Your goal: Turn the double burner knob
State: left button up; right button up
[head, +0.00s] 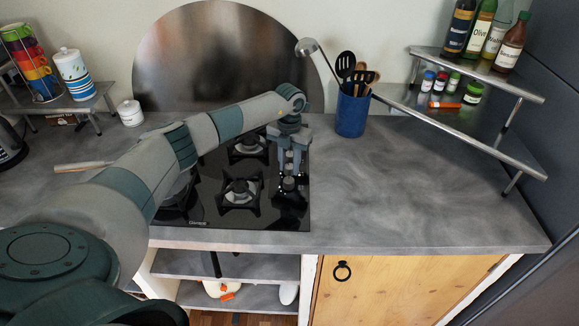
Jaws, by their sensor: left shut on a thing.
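The black glass hob (222,217) is set in the grey counter, with several burners and dark pan supports. My left gripper (289,178) points down over the right side of the hob. It is shut on a small dark knob (289,186) there. The fingers cover much of the knob, so its turn angle cannot be told. More dark knobs seem to lie just in front of the fingers, but they are hard to make out. My left arm hides the hob's left part. My right gripper is not in view.
A blue utensil pot (351,115) stands behind the hob to the right. A metal two-tier rack (477,73) with bottles and spice jars is at the back right. A round metal panel (212,55) leans behind. The right counter (420,190) is clear.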

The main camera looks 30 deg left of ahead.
pick_arm(q)
jog(key=n, duration=0.2)
jog(key=shift+n+b, duration=0.35)
jog(key=shift+n, duration=0.05)
jog(key=n, duration=0.3)
jog(key=shift+n+b, duration=0.3)
jog(key=shift+b, duration=0.05)
jog(key=n, duration=0.3)
jog(key=shift+n, duration=2)
jog(key=o, duration=1.1)
jog(key=shift+r, duration=0.1)
